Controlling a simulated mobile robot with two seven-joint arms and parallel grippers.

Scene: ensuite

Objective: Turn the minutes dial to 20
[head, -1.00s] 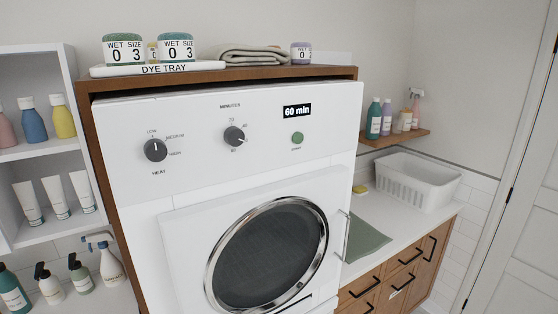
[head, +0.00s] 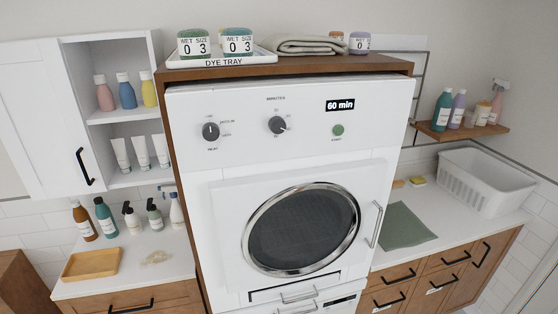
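The minutes dial (head: 278,125) is a dark round knob on the white control panel of the dryer (head: 300,160), below the label MINUTES. Its light pointer mark is too small to read surely; it seems to point to the lower right. The display (head: 340,105) reads 60 min. The heat dial (head: 211,131) sits to its left, and a green round button (head: 338,130) sits to its right. Neither of my grippers shows in the head view.
The dryer's round-windowed door (head: 300,230) is shut, with a handle (head: 375,225) on its right. Counters with a wooden tray (head: 92,264) at left and a white basket (head: 484,182) at right flank it. A dye tray (head: 215,60) and folded towel (head: 308,46) lie on top.

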